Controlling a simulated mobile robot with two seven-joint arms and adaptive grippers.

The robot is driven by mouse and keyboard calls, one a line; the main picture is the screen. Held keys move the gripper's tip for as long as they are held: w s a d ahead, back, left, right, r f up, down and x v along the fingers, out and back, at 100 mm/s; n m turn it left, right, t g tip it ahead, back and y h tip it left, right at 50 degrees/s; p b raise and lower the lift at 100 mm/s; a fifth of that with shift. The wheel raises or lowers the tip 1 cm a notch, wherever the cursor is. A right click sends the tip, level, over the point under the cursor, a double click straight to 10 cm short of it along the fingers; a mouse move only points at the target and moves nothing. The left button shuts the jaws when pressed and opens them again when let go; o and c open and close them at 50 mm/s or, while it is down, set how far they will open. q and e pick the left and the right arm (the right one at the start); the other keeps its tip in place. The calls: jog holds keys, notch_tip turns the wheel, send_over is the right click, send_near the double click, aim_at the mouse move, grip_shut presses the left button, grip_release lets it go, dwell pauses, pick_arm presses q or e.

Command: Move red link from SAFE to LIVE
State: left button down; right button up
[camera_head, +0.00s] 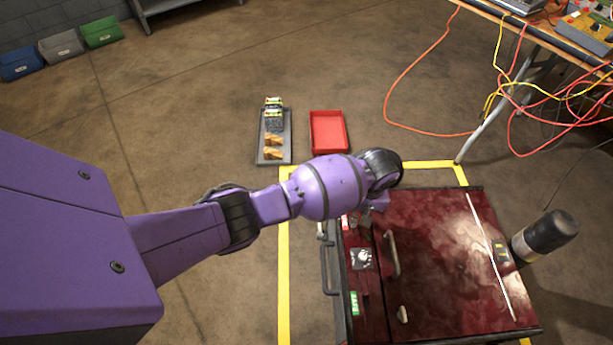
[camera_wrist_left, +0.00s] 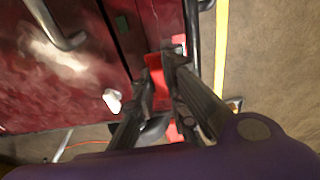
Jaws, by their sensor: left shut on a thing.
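The dark red cabinet (camera_head: 440,255) has a strip along its left side with a green SAFE label (camera_head: 354,304) near the front. A small red-and-white mark (camera_head: 345,222) shows at the far end of this strip; I cannot read it. My left gripper (camera_wrist_left: 163,66) is shut on the red link (camera_wrist_left: 157,88), which shows between the dark fingers in the left wrist view. In the head view my purple wrist hides the fingertips and the link, over the cabinet's far left part. I cannot tell whether the link touches the cabinet. My right gripper is not in view.
A pale knob plate (camera_head: 363,258) and a handle (camera_head: 392,254) stand on the cabinet. A red tray (camera_head: 342,116) and a grey tray (camera_head: 287,161) lie on the floor beyond. A dark cylinder (camera_head: 545,236) stands out at the right. Orange cables (camera_head: 388,105) trail from a table.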

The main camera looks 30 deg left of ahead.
pick_arm(q)
jog(key=shift+w+f+b, duration=0.15)
jog(key=shift+f+b, duration=0.2)
jog(key=shift+f, duration=0.75)
jog(key=c, duration=1.7)
grip_release()
jog(key=r, duration=0.8)
jog(key=s+d+r, duration=0.1)
jog(key=r, duration=0.2)
jog(key=shift+r, duration=0.4)
jog(key=shift+d, duration=0.1)
